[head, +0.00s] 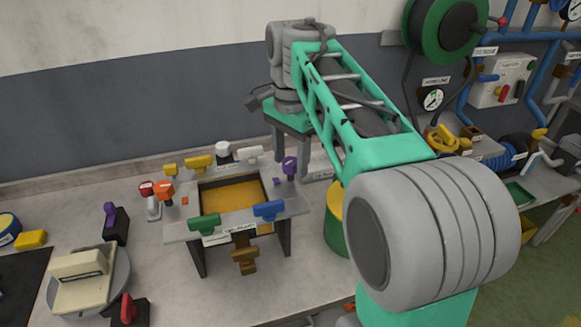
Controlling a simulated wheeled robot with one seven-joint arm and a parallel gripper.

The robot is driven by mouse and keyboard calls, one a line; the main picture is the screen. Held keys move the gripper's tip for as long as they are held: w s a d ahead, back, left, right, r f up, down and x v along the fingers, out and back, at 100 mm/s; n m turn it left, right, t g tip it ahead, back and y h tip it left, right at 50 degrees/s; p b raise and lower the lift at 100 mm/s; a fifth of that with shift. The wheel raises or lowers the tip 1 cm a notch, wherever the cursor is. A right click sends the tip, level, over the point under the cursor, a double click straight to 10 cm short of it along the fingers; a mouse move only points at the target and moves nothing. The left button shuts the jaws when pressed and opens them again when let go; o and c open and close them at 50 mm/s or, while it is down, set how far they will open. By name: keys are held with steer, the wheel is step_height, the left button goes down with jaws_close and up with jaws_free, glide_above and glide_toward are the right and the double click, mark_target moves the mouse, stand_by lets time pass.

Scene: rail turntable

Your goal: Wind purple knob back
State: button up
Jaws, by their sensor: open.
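Two purple knobs show. One purple knob (289,165) stands upright at the right back of a small grey stand (292,208) with a sunken yellow panel. The other purple knob (109,212) is on a dark block (121,228) at the left, beside the round turntable (122,283). My gripper (293,153) hangs downward at the end of my teal arm, close to the knob on the stand, with its jaws apart. It seems to be behind that knob; I cannot tell whether it touches. Nothing shows between the jaws.
Yellow, white, orange, green (204,223), blue (268,208) and brown (245,256) handles ring the stand. A red knob (127,308) is at the front left. A green drum (336,232) stands right of the stand, partly behind my arm. The wall is close behind.

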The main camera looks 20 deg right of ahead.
steer(key=shift+r, duration=0.1)
jaws_close()
stand_by(0.5)
